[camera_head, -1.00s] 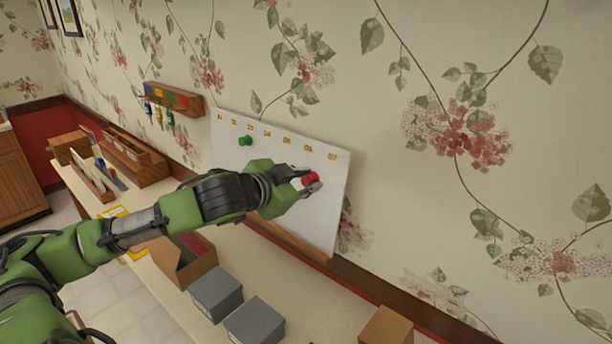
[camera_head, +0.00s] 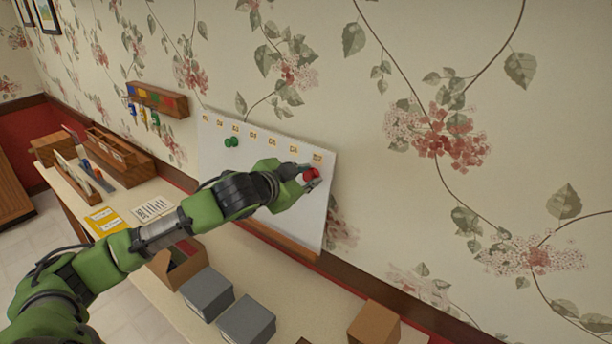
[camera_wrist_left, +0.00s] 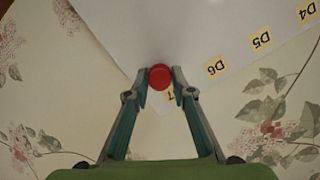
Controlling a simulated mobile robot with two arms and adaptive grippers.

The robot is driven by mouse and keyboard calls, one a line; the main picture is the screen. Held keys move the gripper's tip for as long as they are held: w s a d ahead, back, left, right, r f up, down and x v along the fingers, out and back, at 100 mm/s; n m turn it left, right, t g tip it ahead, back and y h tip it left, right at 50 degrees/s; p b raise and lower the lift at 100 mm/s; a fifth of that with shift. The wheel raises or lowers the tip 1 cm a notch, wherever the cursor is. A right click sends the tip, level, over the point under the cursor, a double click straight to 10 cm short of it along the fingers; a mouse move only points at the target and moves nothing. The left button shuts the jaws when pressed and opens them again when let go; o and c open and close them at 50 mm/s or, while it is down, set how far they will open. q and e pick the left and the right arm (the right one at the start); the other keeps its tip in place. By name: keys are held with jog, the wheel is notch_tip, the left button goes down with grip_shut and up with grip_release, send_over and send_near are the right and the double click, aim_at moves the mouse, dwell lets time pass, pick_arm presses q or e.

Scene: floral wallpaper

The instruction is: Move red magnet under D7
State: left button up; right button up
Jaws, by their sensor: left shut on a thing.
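The red magnet (camera_head: 311,174) is between the fingers of my left gripper (camera_head: 306,173), at the upper right part of the white board (camera_head: 290,222). In the head view it sits just below the D7 label (camera_head: 317,158). In the left wrist view the red magnet (camera_wrist_left: 160,76) is between the fingertips, and the D7 label (camera_wrist_left: 171,94) is partly hidden by the magnet and a finger. My left gripper is shut on the magnet. Whether the magnet touches the board is hard to tell. My right gripper is not in view.
A green magnet (camera_head: 231,142) is on the board's left part, under the labels. A wooden key rack (camera_head: 157,100) hangs left of the board. Below stand grey boxes (camera_head: 246,320), an open box (camera_head: 180,262) and a brown box (camera_head: 374,322). Bare wallpaper lies right of the board.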

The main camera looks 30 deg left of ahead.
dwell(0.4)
pick_arm(q)
jog(key=shift+w, duration=0.3)
dwell(0.3)
dwell(0.4)
jog(key=o, duration=1.5)
jog(key=shift+o, duration=0.2)
jog(key=shift+s, duration=0.1)
jog(key=shift+v, duration=3.45)
jog(key=shift+f, duration=0.1)
